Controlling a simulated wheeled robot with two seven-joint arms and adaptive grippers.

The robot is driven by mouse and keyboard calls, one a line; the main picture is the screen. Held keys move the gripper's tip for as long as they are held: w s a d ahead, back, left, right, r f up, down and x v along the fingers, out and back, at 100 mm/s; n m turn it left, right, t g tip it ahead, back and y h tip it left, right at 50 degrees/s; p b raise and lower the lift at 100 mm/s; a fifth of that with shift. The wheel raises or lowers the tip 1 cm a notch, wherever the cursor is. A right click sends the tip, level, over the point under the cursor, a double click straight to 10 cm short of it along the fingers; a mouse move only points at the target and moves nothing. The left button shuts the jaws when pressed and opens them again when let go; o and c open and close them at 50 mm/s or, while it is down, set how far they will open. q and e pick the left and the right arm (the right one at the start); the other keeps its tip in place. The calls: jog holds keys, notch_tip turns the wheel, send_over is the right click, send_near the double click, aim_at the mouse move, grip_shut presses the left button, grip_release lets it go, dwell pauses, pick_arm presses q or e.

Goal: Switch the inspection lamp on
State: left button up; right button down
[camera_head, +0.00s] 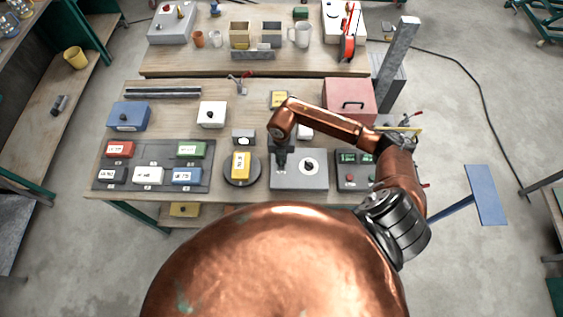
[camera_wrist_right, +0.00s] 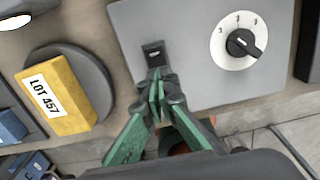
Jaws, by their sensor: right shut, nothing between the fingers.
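A grey control panel (camera_head: 313,180) lies at the front of the bench. It carries a white dial (camera_head: 308,167) numbered 1, 2, 3 and, to its left, a small black switch. In the right wrist view the switch (camera_wrist_right: 154,50) sits on the panel (camera_wrist_right: 195,75), just beyond my fingertips, left of the dial (camera_wrist_right: 239,41). My right gripper (camera_head: 282,165) is shut and empty, over the left part of the panel; its green fingers (camera_wrist_right: 157,85) meet right by the switch. Contact is unclear. No part is clearly recognisable as the inspection lamp. My left gripper is out of view.
A yellow LOT 457 block (camera_wrist_right: 52,92) lies on a round dark disc (camera_wrist_right: 95,80) left of the panel. A small box with a white oval (camera_head: 244,138) stands behind it. A box with green displays (camera_head: 357,178) is to the right.

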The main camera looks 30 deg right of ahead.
jog(key=shift+r+p, duration=1.35)
jog(key=shift+r, duration=1)
